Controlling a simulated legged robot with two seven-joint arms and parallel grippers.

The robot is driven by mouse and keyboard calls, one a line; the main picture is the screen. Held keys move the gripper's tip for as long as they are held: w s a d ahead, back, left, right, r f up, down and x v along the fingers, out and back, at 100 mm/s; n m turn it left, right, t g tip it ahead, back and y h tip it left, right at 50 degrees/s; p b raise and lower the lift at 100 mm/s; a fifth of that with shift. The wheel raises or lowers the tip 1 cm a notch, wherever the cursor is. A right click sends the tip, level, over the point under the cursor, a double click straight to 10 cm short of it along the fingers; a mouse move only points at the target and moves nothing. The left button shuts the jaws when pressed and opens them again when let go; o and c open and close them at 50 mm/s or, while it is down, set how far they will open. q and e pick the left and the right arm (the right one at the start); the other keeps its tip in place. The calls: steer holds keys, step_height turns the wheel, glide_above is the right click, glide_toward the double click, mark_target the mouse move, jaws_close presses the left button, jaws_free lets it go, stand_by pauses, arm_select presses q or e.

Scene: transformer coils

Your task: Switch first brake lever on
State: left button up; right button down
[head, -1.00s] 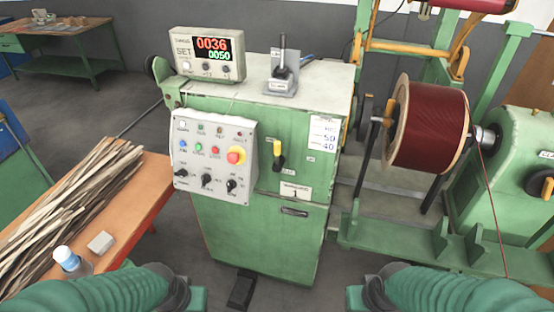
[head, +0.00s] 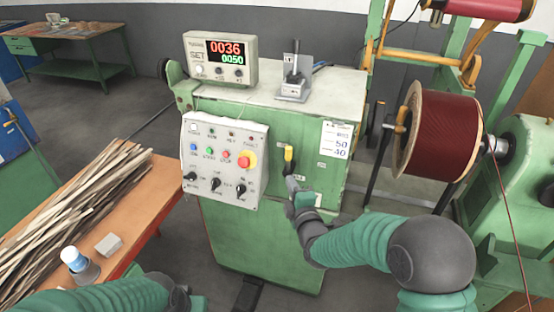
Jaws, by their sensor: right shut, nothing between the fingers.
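The green machine cabinet (head: 235,245) stands in the middle. On its front is a small yellow-handled lever (head: 289,153), right of the grey button panel (head: 212,208). My right gripper (head: 291,183) is shut and empty, just below this lever at the cabinet front. I cannot tell whether it touches the lever, and its body hides part of the front behind it. A second lever with a black knob (head: 294,49) stands upright on a grey bracket on the cabinet top. My left arm shows at the bottom left; its gripper is not visible.
A display box (head: 222,60) sits on the cabinet top. A dark red coil (head: 440,130) on a green stand is at the right. An orange table (head: 150,215) with wooden strips, a bottle (head: 78,262) and a grey block (head: 109,245) is at the left.

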mark_target(289, 158)
steer(key=shift+w+a+r+n+t, duration=0.15)
steer(key=shift+r+n+t, duration=0.15)
steer(key=shift+r+n, duration=0.1)
steer(key=shift+w+a+r+n+t, duration=0.1)
steer(key=shift+w+r+n+t, duration=0.05)
steer(key=shift+r+n+t, duration=0.2)
steer(key=p+x, duration=0.1)
steer(key=x, duration=0.9)
steer(key=shift+f, duration=0.15)
